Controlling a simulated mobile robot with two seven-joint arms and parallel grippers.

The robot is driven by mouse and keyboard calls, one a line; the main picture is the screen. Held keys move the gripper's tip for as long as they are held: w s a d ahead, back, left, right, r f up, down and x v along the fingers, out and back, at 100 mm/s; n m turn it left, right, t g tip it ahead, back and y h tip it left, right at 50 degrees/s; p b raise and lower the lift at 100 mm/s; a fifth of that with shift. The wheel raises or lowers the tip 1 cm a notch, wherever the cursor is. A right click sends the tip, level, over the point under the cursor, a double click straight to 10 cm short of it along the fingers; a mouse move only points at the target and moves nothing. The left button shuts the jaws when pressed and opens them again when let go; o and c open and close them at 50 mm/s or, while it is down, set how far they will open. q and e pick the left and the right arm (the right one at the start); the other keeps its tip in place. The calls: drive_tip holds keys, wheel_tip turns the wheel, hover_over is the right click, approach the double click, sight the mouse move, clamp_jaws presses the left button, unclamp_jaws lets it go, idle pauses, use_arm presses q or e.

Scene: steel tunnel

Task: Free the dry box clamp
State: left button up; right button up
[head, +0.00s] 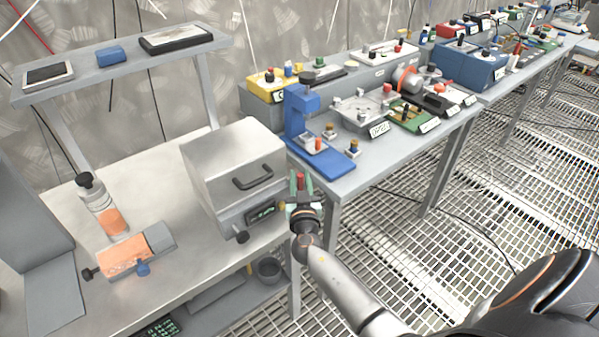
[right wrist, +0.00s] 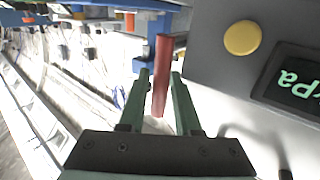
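The dry box (head: 225,165) is a grey metal box with a black handle on the bench in the head view. Its dark front, with a yellow button (right wrist: 242,38) and a lit display (right wrist: 295,85), fills the right of the right wrist view. The clamp's red lever (right wrist: 161,75) stands beside that front; it also shows in the head view (head: 300,180). My right gripper (right wrist: 160,95) is open, with one green finger on each side of the lever and gaps between. The clamp's base is hidden. My left gripper is not in view.
A black knob (head: 241,237) sticks out low on the box front. A bottle (head: 103,205) and an orange-and-grey device (head: 125,262) stand left of the box. A blue stand (head: 305,120) is on the crowded neighbouring bench (head: 365,160). The grated floor (head: 380,235) at right looks mostly clear.

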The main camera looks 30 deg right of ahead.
drive_tip(key=shift+w+d, duration=0.35)
drive_tip(key=shift+w, duration=0.3)
clamp_jaws()
idle(1.1)
